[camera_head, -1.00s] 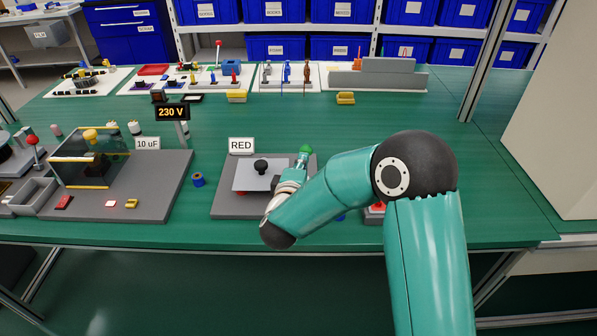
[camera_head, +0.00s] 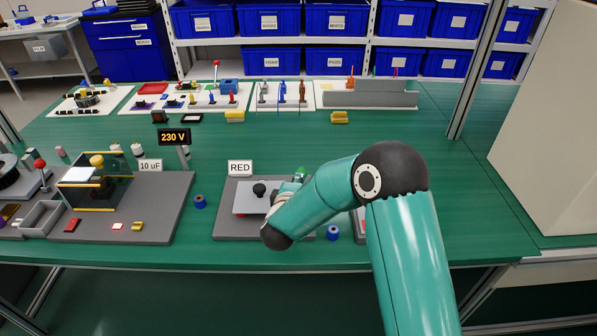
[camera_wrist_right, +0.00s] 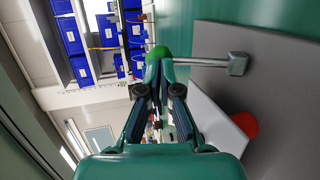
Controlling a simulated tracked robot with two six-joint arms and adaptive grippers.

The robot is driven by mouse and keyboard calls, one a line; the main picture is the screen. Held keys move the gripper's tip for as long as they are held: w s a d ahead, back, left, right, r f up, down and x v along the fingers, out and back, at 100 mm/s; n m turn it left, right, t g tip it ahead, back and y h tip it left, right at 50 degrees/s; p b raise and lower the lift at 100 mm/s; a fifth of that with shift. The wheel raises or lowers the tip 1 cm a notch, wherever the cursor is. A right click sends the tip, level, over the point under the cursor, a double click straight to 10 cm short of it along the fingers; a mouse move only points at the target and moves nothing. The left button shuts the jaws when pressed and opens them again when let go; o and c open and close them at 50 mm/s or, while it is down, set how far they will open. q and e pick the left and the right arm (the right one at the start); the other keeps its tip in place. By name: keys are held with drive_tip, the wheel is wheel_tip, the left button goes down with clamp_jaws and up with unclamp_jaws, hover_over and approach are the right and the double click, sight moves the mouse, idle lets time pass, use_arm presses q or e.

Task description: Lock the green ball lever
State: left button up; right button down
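The green ball (camera_head: 300,173) of the lever shows at the right edge of a grey board, partly hidden by my right arm. In the right wrist view the green ball (camera_wrist_right: 158,51) sits at my right gripper's fingertips (camera_wrist_right: 159,74), and its metal rod (camera_wrist_right: 205,62) runs right to a bracket on the grey board (camera_wrist_right: 275,75). The fingers converge on the ball and look shut on it. In the head view the gripper is mostly hidden behind my forearm. My left gripper is not in view.
A RED sign (camera_head: 240,168) stands behind the board, with a pale plate and black knob (camera_head: 259,190) on it. Blue spools (camera_head: 200,201) (camera_head: 333,232) lie beside it. A 230 V display (camera_head: 173,136) and a clear-sided box station are left.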

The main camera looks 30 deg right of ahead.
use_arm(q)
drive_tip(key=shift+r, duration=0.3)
use_arm(e)
drive_tip(key=shift+w+d+r, duration=0.15)
drive_tip(key=shift+d, duration=0.05)
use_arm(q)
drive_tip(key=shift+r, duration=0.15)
use_arm(e)
drive_tip(key=shift+a+r, duration=0.1)
